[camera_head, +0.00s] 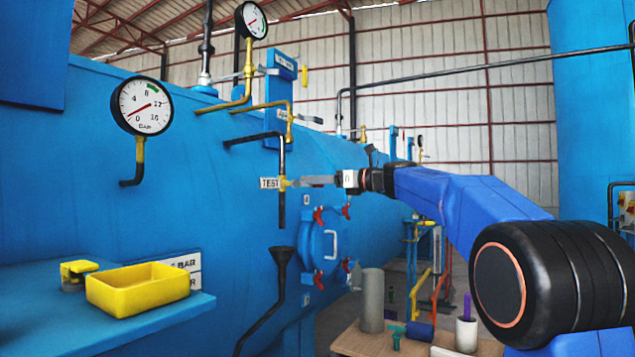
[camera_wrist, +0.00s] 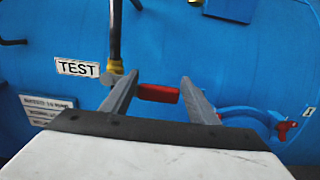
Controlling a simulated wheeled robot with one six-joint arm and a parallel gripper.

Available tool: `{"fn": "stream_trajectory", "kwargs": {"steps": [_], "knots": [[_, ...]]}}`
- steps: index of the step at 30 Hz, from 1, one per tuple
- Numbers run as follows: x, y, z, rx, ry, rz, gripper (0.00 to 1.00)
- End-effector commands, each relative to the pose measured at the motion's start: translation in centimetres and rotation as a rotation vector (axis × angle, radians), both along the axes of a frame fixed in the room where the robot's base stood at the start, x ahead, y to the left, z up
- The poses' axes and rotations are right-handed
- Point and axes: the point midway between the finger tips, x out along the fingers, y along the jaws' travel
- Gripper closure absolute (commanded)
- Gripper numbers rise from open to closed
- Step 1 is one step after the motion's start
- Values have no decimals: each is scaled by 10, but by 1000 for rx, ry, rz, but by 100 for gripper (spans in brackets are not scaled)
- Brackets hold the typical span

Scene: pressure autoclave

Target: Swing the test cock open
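The test cock (camera_head: 283,184) is a small brass fitting on a dark vertical pipe, beside a white TEST label (camera_head: 269,183). The wrist view also shows the label (camera_wrist: 77,68) and the yellow-brass part of the cock (camera_wrist: 115,67). A red lever grip (camera_wrist: 158,93) lies crosswise between the fingers of my gripper (camera_wrist: 160,80). The fingers stand apart, with a visible gap between the grip and the right finger. The left finger hides the lever's inner end. In the head view my gripper (camera_head: 312,181) reaches in from the right, close to the cock.
A round blue hatch (camera_head: 322,250) with red knobs sits below the cock, and a black funnel drain (camera_head: 282,262) at its left. A pressure gauge (camera_head: 144,106) hangs at upper left. A yellow tray (camera_head: 150,288) rests on a blue shelf. A wooden table (camera_head: 372,343) holds several items.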

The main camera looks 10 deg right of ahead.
Motion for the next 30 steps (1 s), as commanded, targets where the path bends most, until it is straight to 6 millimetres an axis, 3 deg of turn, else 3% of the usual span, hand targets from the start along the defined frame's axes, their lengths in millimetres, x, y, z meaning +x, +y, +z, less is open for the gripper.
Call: {"fn": "stream_trajectory", "kwargs": {"steps": [1, 6, 17, 30], "knots": [[0, 0, 0, 0, 0, 0, 57], [0, 0, 0, 0, 0, 0, 94], [-1, 1, 6, -47, -49, 0, 93], [-9, 9, 35, -298, -299, 0, 93]]}}
